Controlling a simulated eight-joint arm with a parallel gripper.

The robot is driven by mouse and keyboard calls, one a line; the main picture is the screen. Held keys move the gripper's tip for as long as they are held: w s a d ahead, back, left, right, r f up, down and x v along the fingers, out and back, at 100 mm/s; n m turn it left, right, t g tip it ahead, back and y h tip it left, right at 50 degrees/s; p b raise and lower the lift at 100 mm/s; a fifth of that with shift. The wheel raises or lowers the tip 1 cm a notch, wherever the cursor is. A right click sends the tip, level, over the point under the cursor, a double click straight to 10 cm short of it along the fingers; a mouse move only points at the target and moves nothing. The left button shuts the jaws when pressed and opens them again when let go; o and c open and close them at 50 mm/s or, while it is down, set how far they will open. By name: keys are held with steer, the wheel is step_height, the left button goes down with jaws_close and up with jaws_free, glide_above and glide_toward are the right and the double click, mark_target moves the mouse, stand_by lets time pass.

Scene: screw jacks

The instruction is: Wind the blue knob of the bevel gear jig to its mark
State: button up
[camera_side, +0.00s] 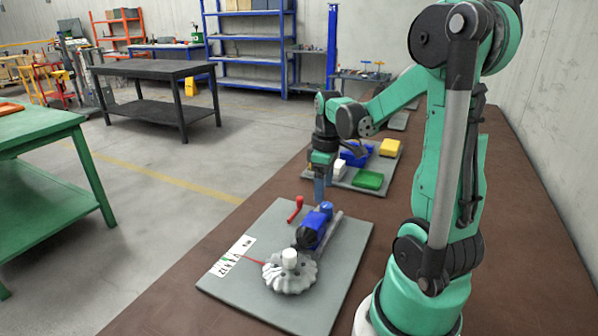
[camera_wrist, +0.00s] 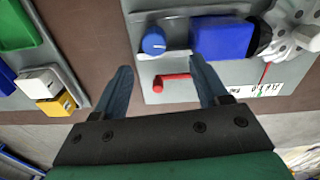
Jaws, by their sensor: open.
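The bevel gear jig's grey plate (camera_side: 335,295) lies on the brown bench. Its blue knob (camera_wrist: 153,41) is round with a small white line and sits left of a blue housing (camera_wrist: 222,38) in the wrist view. The knob (camera_side: 326,208) also shows at the housing's far end in the side view. A white gear (camera_side: 290,277) carries a thin red pointer that reaches a white scale card (camera_side: 233,257). The exact reading is too small to tell. My gripper (camera_wrist: 162,68) is open and empty, its fingers apart near the knob, not around it.
A red handle (camera_wrist: 172,82) stands on the plate near my fingers, also seen in the side view (camera_side: 296,208). A second grey plate with yellow (camera_side: 390,148), green (camera_side: 368,180), white and blue blocks lies farther back. Bare bench surrounds both plates.

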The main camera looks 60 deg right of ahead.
steer(key=w+a+r+t, duration=0.1)
steer(key=a+t, duration=0.1)
steer(key=a, duration=0.4)
steer(key=w+a+r+t, duration=0.2)
steer(key=a, duration=0.5)
steer(key=w+a+r+m+t, duration=0.1)
steer(key=w+a+r+t, duration=0.1)
steer(key=a, duration=0.5)
steer(key=shift+a+t, duration=0.25)
steer(key=shift+t, duration=0.25)
steer(key=shift+r, duration=0.1)
steer(key=g, duration=0.7)
glide_toward(327, 205)
steer(key=shift+n, duration=0.4)
step_height(327, 205, down, 5)
steer(key=shift+w+f, duration=0.2)
steer(key=shift+f, duration=0.05)
steer(key=shift+s+d+f, duration=0.1)
steer(key=shift+d+f, duration=0.05)
steer(key=shift+f, duration=2.7)
